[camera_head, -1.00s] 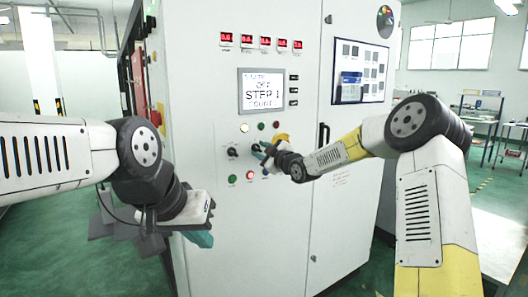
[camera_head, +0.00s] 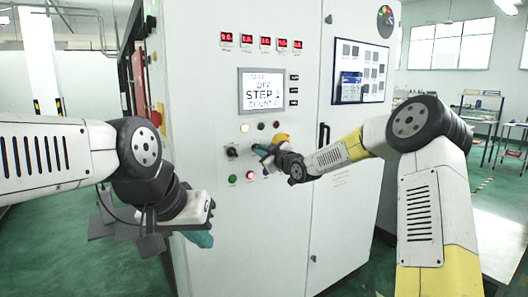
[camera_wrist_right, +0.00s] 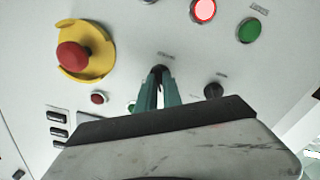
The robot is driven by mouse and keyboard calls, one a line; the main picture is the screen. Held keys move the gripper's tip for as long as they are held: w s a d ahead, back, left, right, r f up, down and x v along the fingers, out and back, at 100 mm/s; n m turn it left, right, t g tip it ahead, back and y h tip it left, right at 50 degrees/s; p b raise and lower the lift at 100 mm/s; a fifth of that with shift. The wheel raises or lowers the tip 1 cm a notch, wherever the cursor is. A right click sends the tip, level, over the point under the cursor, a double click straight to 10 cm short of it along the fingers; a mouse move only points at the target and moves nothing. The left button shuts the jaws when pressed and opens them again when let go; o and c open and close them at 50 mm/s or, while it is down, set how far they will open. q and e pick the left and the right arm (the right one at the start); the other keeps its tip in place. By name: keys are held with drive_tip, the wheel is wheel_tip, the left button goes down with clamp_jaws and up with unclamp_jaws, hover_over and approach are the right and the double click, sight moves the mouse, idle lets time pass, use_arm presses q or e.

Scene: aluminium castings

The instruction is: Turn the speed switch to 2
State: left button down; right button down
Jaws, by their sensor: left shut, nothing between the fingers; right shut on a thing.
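A white control cabinet (camera_head: 205,215) carries a panel of switches and buttons. My right gripper (camera_head: 260,149) is at this panel, its teal fingers shut on a small black rotary switch (camera_wrist_right: 158,70). The fingers hide most of that switch, and its label is too small to read. Another black rotary switch (camera_head: 232,152) is left of it in the head view and also shows beside my fingers in the right wrist view (camera_wrist_right: 213,90). My left gripper (camera_head: 203,240) is shut and empty, low in front of the cabinet's left side.
A yellow-and-red emergency stop (camera_wrist_right: 76,56) is close to my right gripper. A lit red button (camera_wrist_right: 203,10) and a green button (camera_wrist_right: 252,30) are nearby. The screen (camera_head: 262,91) reads "STEP" in large letters. A door handle (camera_head: 322,137) is to the right.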

drive_tip(key=m, duration=0.5)
drive_tip(key=shift+f+m, duration=0.1)
drive_tip(key=shift+m, duration=0.3)
idle(0.4)
drive_tip(key=c, duration=1.5)
unclamp_jaws()
drive_tip(key=v, duration=0.8)
drive_tip(key=shift+w, duration=0.1)
